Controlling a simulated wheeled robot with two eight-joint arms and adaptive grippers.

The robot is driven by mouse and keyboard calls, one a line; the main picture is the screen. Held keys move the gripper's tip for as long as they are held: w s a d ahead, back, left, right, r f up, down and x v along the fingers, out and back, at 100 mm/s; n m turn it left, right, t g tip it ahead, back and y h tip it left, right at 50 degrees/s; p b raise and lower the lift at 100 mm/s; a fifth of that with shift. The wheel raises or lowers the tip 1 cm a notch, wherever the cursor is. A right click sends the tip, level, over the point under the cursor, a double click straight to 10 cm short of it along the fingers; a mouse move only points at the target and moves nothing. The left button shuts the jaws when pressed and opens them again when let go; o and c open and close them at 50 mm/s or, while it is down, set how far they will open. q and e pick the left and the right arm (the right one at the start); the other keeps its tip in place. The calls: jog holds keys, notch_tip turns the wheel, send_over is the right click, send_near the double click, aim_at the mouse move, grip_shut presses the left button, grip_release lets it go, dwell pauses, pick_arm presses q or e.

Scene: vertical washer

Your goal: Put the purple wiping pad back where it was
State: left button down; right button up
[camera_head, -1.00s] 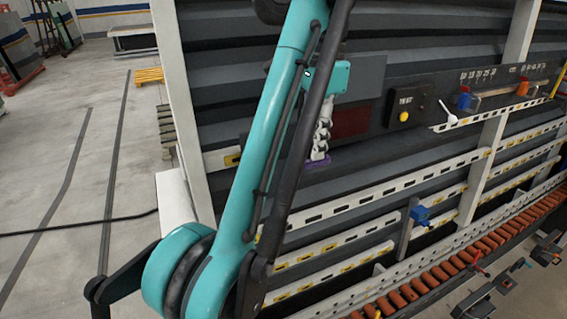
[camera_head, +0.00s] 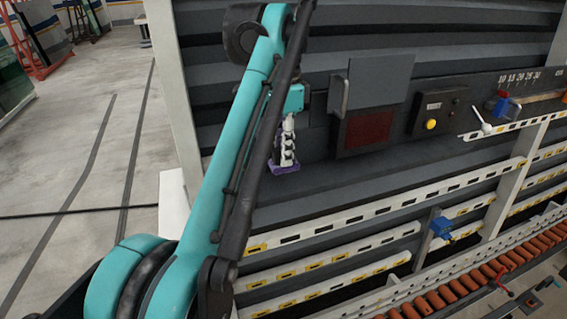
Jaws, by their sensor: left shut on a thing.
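The purple wiping pad (camera_head: 286,168) shows as a small purple patch at the lower end of my left gripper (camera_head: 285,157). The gripper is shut on it and holds it in front of the dark grey machine panel, just right of my teal arm. I cannot tell whether the pad touches the ledge behind it. The gripper covers most of the pad. My right gripper is not in view.
The washer has a control box with a yellow button (camera_head: 431,124), a dark red screen (camera_head: 369,128) and a white-knobbed lever (camera_head: 486,128). Slotted white rails (camera_head: 385,206) and orange rollers (camera_head: 480,276) run below. A blue clamp (camera_head: 441,227) sits on a post. Open floor lies left.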

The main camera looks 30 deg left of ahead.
pick_arm(q)
jog(key=f, duration=0.1)
jog(key=s+f, duration=0.1)
jog(key=shift+s+f+p, duration=0.1)
jog(key=shift+f+p, duration=0.2)
jog(key=shift+f, duration=0.4)
jog(key=shift+w+f, duration=0.3)
jog(key=shift+w, duration=0.05)
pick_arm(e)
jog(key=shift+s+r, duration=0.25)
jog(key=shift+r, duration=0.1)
pick_arm(q)
jog(key=c, duration=1.3)
grip_release()
jog(key=shift+s, duration=0.2)
jog(key=shift+c, duration=0.2)
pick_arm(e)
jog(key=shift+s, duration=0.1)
pick_arm(q)
jog(key=shift+w, duration=0.1)
